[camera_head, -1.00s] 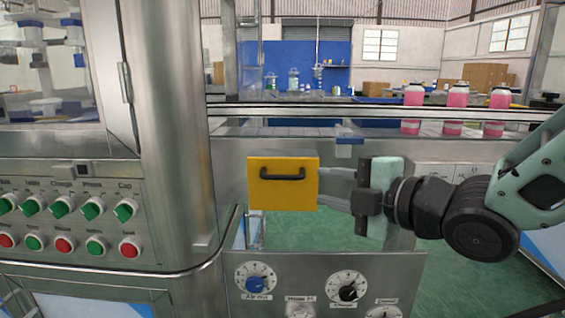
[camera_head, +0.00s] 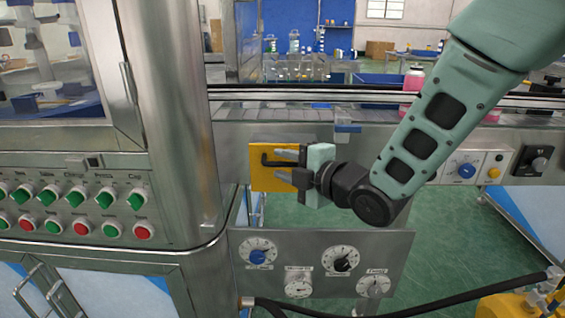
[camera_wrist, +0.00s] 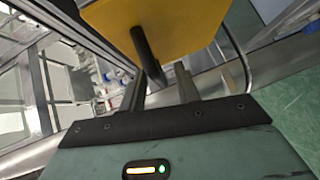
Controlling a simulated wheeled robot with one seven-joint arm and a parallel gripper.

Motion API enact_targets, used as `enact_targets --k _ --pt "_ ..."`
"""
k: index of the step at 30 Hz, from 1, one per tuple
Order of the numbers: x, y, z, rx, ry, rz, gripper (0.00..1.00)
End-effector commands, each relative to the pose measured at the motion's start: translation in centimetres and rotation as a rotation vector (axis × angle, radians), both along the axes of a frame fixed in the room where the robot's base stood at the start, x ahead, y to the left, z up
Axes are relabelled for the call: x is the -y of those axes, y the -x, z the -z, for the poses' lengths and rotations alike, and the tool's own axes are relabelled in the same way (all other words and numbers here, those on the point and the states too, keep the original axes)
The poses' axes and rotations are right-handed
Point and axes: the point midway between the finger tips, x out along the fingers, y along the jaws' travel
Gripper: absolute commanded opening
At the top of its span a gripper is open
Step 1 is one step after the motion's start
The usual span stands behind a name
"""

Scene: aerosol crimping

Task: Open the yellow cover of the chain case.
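The yellow cover (camera_head: 262,183) is a flat square panel on the front of the machine, and it looks closed. Its black bar handle (camera_head: 265,160) is partly hidden behind my gripper. My gripper (camera_head: 278,164) is in front of the cover's right half, with its fingers pointing left at the handle. In the wrist view the yellow cover (camera_wrist: 175,20) fills the top, and the black handle (camera_wrist: 147,52) reaches down between the two fingers (camera_wrist: 162,82). The fingers are apart, with a gap beside the handle. I cannot tell whether either finger touches it.
A steel column (camera_head: 172,130) and a panel of green and red knobs (camera_head: 75,205) are at the left. A plate with dials (camera_head: 320,270) is below the cover. A conveyor rail (camera_head: 300,95) runs behind, with pink bottles (camera_head: 413,82) partly hidden by my arm.

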Motion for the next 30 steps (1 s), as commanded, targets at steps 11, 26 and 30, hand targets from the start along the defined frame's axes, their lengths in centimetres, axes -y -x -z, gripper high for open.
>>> enact_targets --k 11,26,30 --pt "-0.68 -0.67 0.16 -0.001 0.000 0.000 0.32" --pt "-0.66 -0.60 0.42 0.011 0.000 0.000 0.00" --pt "-0.67 -0.43 0.84 0.045 0.001 0.000 0.00"
